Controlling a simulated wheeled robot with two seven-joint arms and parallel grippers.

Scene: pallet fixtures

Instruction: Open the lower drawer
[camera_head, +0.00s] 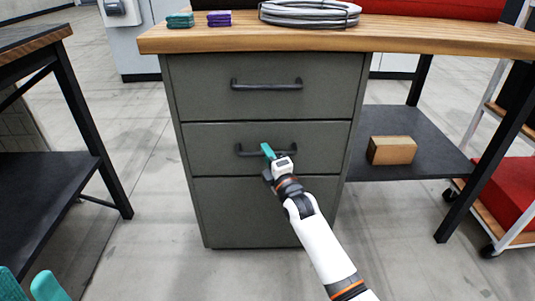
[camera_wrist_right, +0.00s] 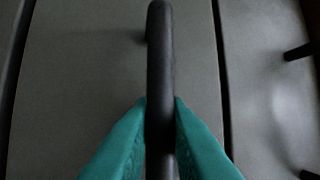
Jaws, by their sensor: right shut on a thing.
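The grey cabinet (camera_head: 262,215) under the workbench has an upper drawer (camera_head: 205,100) with a dark bar handle (camera_head: 266,85). Below it is a lower drawer (camera_head: 215,137) with a similar handle (camera_head: 247,153); both fronts look flush with the cabinet. My right gripper (camera_head: 268,152) is at the lower drawer's handle. In the right wrist view, its teal fingers (camera_wrist_right: 160,130) press on both sides of the dark handle bar (camera_wrist_right: 160,60).
A plain panel lies below the lower drawer. The wooden benchtop (camera_head: 420,35) holds a cable coil (camera_head: 310,13) and small teal and purple items. A cardboard box (camera_head: 391,150) sits on the shelf at right. Another table (camera_head: 40,150) stands at left. Floor before the cabinet is clear.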

